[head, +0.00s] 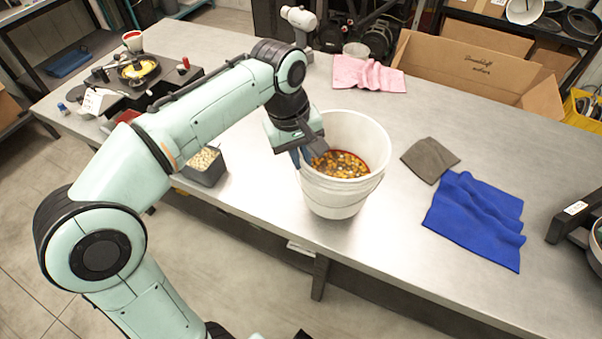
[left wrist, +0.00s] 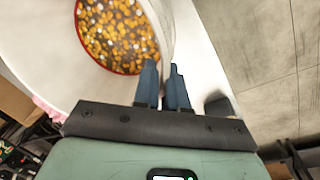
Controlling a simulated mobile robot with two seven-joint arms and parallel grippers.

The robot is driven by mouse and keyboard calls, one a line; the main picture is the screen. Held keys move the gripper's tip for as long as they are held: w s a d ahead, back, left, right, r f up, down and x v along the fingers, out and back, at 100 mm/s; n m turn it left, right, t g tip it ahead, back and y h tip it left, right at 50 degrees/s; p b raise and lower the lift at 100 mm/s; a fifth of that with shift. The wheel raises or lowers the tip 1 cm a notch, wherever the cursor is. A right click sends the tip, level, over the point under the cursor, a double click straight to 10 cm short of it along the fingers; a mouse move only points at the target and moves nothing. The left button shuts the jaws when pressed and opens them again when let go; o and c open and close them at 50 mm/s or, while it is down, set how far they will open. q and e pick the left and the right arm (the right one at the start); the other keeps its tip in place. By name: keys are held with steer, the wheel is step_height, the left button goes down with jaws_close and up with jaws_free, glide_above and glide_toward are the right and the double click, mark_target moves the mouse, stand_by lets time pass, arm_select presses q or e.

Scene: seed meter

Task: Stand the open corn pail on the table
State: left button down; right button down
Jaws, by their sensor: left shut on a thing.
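The open corn pail (head: 335,196) is a white bucket with orange, yellow and dark kernels inside. It is upright near the table's (head: 420,240) front edge; I cannot tell whether its base touches the top. My left gripper (head: 306,156) is at the pail's left rim, shut on its wall. In the left wrist view, the blue-grey fingers of the left gripper (left wrist: 163,75) have the wall of the pail (left wrist: 52,62) between them, and the kernels show beyond. My right gripper is not in view.
A dark tub of pale seeds (head: 204,166) stands left of the pail. A grey cloth (head: 430,159) and a blue cloth (head: 476,218) lie to its right. A pink cloth (head: 367,74) and a cardboard box (head: 470,75) are behind. A black seed meter device (head: 140,80) is at the far left.

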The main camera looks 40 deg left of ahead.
mark_target(302, 175)
arm_select(q)
steer(key=shift+w+f+b, duration=0.1)
steer(key=shift+f+b, duration=0.4)
steer(key=shift+f, duration=1.9)
steer(key=shift+f, duration=0.2)
steer(key=c, duration=1.2)
jaws_free()
steer(key=shift+r, duration=0.1)
steer(key=r+p, duration=0.1)
steer(key=r, duration=0.3)
steer(key=s+r, duration=0.1)
steer(key=r, duration=0.3)
steer(key=a+r+p, duration=0.1)
steer(key=r, duration=0.3)
steer(key=shift+s+p, duration=0.35)
steer(key=shift+s, duration=0.05)
